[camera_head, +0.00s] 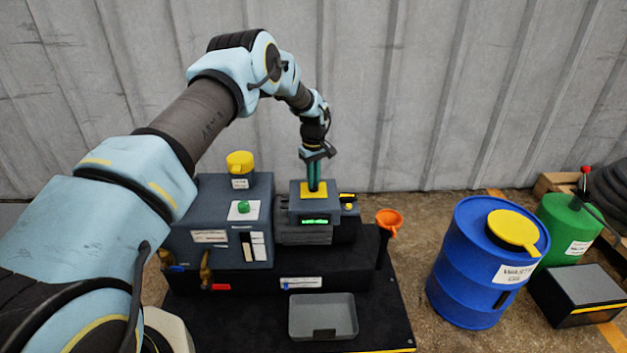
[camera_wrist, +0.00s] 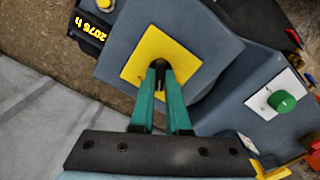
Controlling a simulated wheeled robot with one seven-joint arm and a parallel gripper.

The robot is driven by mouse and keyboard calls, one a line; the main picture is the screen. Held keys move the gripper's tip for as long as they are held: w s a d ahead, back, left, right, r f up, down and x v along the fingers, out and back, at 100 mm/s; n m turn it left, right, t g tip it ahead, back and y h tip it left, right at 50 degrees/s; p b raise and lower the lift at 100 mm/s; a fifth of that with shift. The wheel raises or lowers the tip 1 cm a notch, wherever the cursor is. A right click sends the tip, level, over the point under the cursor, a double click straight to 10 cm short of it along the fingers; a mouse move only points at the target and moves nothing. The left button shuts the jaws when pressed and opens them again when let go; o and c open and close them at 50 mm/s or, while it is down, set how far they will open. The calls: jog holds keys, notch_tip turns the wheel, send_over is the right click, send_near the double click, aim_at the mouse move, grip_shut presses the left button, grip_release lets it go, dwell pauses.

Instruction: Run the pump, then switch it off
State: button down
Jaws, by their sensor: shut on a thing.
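The pump is a dark grey machine (camera_head: 209,224) on a black base in the middle of the head view. A yellow plate (camera_wrist: 142,58) lies on top of its motor box, and my gripper (camera_wrist: 160,72) points down onto it. Its teal fingers are shut on a small dark switch (camera_wrist: 159,63), mostly hidden between the fingertips. In the head view my gripper (camera_head: 313,187) stands over the same plate. A green strip (camera_head: 314,222) glows on the box front. An hour counter (camera_wrist: 91,28) beside the box shows yellow digits, seemingly 2075 h.
A green button (camera_head: 243,207), a yellow cap (camera_head: 239,160) and an orange funnel (camera_head: 389,221) stand near the gripper. An empty-looking grey tray (camera_head: 323,333) lies in front. A blue waste drum (camera_head: 470,285) and a green container (camera_head: 560,225) stand right. A corrugated wall is behind.

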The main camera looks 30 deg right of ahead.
jog(key=shift+m, duration=0.3)
jog(key=m, duration=0.5)
jog(key=shift+m, duration=0.3)
jog(key=m, duration=0.5)
jog(key=shift+m, duration=0.3)
jog(key=c, duration=0.9)
grip_release()
notch_tip(320, 180, up, 11)
jog(key=shift+p, duration=0.3)
